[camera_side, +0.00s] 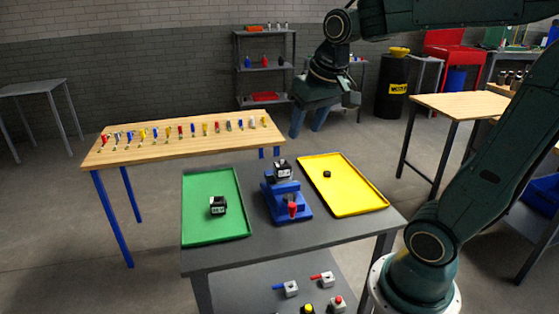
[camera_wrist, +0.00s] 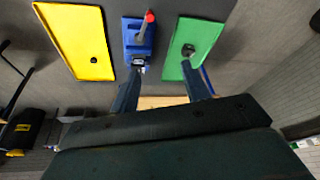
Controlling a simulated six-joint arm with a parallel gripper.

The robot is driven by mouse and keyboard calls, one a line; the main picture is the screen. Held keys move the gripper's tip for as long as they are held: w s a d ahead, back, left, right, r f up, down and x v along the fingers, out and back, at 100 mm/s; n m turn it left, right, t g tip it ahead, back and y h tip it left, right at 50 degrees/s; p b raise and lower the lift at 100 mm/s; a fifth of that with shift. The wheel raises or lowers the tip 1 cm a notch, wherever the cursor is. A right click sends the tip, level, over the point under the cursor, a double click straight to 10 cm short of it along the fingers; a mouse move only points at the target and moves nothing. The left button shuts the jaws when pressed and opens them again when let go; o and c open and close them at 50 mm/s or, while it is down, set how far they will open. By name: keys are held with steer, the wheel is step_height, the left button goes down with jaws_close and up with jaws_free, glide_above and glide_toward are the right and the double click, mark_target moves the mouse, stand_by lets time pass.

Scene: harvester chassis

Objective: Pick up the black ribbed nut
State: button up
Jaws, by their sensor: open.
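The small black nut (camera_side: 327,174) lies on the yellow tray (camera_side: 358,196), towards its back left. At this size I cannot make out its ribs. In the wrist view it is a small dark spot (camera_wrist: 94,60) on the yellow tray (camera_wrist: 72,32) at the left. My gripper (camera_side: 308,121) hangs high above and behind the table, apart from the nut. In the wrist view its two blue fingers (camera_wrist: 162,70) are spread with nothing between them, and the nut lies to their left.
A blue vise (camera_side: 287,200) holding a dark block (camera_side: 283,170) stands between the yellow tray and a green tray (camera_side: 200,230). Another dark block (camera_side: 218,205) sits on the green tray. A wooden bench (camera_side: 180,146) with a row of small tools stands behind.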

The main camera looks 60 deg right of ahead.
steer(key=w+d+f+m+g, duration=0.1)
steer(key=w+d+f+m, duration=0.15)
steer(key=w+d, duration=0.4)
steer(key=m+g+y, duration=0.1)
steer(key=m+g, duration=0.2)
steer(key=m, duration=0.5)
glide_above(327, 177)
step_height(327, 177, down, 15)
steer(key=shift+w+d, duration=0.15)
steer(key=shift+d, duration=0.3)
steer(key=shift+f, duration=4.25)
steer(key=shift+f, duration=2.6)
